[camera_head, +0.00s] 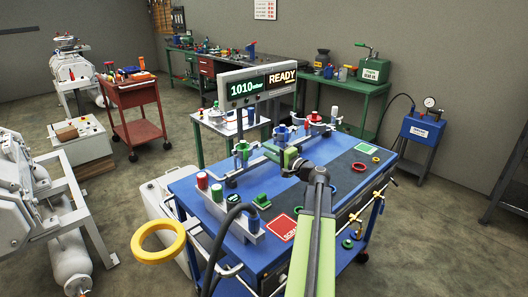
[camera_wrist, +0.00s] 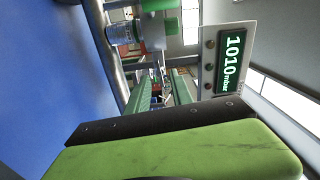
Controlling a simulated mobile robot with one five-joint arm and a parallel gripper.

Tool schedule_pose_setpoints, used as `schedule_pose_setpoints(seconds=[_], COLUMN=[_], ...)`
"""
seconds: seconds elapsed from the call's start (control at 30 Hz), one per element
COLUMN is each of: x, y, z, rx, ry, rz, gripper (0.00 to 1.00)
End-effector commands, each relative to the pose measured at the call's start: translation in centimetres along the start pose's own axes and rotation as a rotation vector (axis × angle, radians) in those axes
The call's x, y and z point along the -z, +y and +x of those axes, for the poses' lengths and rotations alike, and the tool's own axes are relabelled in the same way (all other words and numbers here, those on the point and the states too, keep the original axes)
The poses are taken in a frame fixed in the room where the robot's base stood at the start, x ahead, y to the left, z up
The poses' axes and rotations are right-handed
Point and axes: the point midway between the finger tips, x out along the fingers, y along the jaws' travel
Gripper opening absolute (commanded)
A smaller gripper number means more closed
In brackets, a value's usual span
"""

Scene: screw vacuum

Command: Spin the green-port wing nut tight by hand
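The blue bench (camera_head: 330,185) carries a grey manifold with coloured ports. A green-collared port (camera_head: 243,148) stands at its left, in front of the display post. My gripper (camera_head: 280,155) is over the bench, to the right of this port and apart from it in the head view. A green part above a grey cylinder (camera_wrist: 160,22) shows at the top of the wrist view; I cannot tell if it is the same port. I cannot make out the wing nut.
The display (camera_head: 258,85) reads 1010 mbar and READY; it also shows in the wrist view (camera_wrist: 230,62). A yellow ring (camera_head: 158,241) is at the front left. A red-and-blue port (camera_head: 316,122) stands at the back. The bench's right part has bare mat.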

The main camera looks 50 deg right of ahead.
Motion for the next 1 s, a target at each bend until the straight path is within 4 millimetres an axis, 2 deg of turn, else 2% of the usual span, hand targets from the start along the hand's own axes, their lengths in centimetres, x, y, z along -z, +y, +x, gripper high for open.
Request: schedule_pose_setpoints(seconds=[0.03,0.17,0.47,0.67,0.87,0.9,0.93,1.0], x=[0.2,0.1,0.0,0.1,0.1,-2.0,-1.1,-0.6], y=[0.0,0.0,0.0,0.0,0.0,-0.2,-0.1,0.0], z=[0.8,1.9,2.1,2.0,2.0,1.5,1.8,2.0], rx=[0.000,0.000,0.000,0.000,0.000,0.000,0.000,0.000], ry=[0.000,0.000,0.001,0.002,0.002,0.002,0.003,0.000], rz=[0.000,0.000,0.000,0.000,0.000,0.000,0.000,0.003], gripper=[0.27,0.27,0.27,0.01,0.00,0.00,0.00,0.00])
